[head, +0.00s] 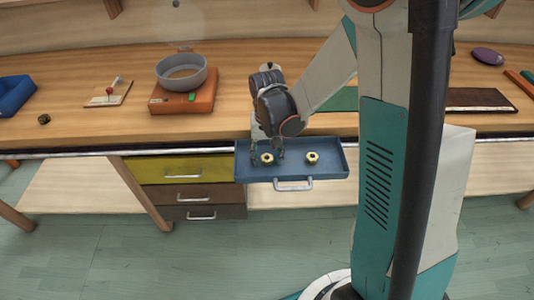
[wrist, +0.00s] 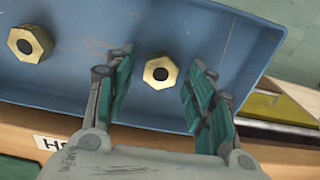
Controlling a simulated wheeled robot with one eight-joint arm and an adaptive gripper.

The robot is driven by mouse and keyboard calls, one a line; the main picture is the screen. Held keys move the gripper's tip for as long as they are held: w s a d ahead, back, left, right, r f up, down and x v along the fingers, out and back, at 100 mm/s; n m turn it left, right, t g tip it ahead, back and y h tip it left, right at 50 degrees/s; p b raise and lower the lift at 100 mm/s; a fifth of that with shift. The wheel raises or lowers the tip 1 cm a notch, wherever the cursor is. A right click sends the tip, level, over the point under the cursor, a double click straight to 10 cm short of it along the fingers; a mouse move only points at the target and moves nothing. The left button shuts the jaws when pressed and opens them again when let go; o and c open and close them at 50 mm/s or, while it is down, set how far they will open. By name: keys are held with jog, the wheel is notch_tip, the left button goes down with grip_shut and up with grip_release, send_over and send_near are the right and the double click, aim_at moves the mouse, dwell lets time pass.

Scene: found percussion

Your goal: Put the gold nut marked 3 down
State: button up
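Two gold hexagonal nuts with dark holes lie on the floor of a pulled-out blue drawer (head: 340,170). One nut (head: 267,158) is under my gripper (head: 267,155); the other nut (head: 312,157) lies to its right. In the wrist view, my open gripper (wrist: 160,62) has the first nut (wrist: 160,71) between its fingers, with a gap on both sides. The second nut (wrist: 30,43) is at the upper left there, clear of the fingers. No number can be read on either nut.
The drawer's low walls surround the nuts, and its front has a pale handle (head: 293,184). Yellow and brown drawers (head: 188,170) are shut at its left.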

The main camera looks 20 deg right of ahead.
aim_at(267, 157)
notch_tip(267, 157, up, 12)
jog(key=r+p, duration=0.1)
jog(key=p, duration=0.4)
jog(key=s+r+n+t, duration=0.3)
jog(key=s+r+t, duration=0.4)
jog(key=s+r, duration=0.4)
jog(key=shift+s+a+r+n, duration=0.15)
jog(key=shift+s+r+n, duration=0.15)
jog(key=shift+s, duration=1.85)
